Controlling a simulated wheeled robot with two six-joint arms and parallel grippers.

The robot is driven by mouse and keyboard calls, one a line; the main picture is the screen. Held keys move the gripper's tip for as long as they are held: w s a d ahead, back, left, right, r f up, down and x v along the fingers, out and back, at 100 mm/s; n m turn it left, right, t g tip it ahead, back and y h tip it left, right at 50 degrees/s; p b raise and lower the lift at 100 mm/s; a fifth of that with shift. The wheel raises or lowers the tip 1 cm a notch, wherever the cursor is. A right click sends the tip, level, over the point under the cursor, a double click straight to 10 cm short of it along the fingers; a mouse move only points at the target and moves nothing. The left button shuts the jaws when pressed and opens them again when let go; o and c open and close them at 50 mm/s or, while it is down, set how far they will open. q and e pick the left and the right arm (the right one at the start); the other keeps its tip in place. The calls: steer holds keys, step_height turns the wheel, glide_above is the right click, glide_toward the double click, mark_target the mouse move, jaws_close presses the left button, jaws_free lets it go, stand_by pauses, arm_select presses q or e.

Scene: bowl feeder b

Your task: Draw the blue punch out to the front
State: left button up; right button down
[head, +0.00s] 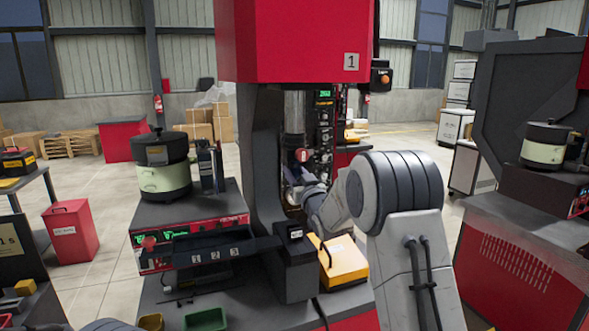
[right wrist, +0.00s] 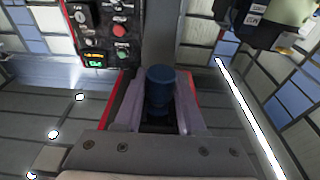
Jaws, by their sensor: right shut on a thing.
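The blue punch (right wrist: 160,85) is a short dark blue cylinder. In the right wrist view it stands between the two fingers of my right gripper (right wrist: 158,104), which is shut on it. In the head view my right gripper (head: 295,184) reaches into the open throat of the red and black press (head: 267,160), below its grey ram (head: 294,112). The arm and fingers largely hide the punch there. My left gripper is out of view.
A black control panel (head: 325,125) is on the press's right. A yellow box (head: 342,260) sits at the press's foot. Left of the press stand a bowl feeder (head: 164,178) and a dark tray numbered 1 to 3 (head: 215,250). A green bin (head: 205,319) is at the front.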

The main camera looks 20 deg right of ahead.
mark_target(297, 171)
steer(key=shift+r, duration=0.1)
stand_by(0.3)
steer(key=shift+s+d+b, duration=0.1)
steer(key=shift+s+b, duration=1.3)
steer(key=shift+s, duration=1.1)
steer(key=shift+s+b, duration=0.6)
steer(key=shift+s, duration=0.65)
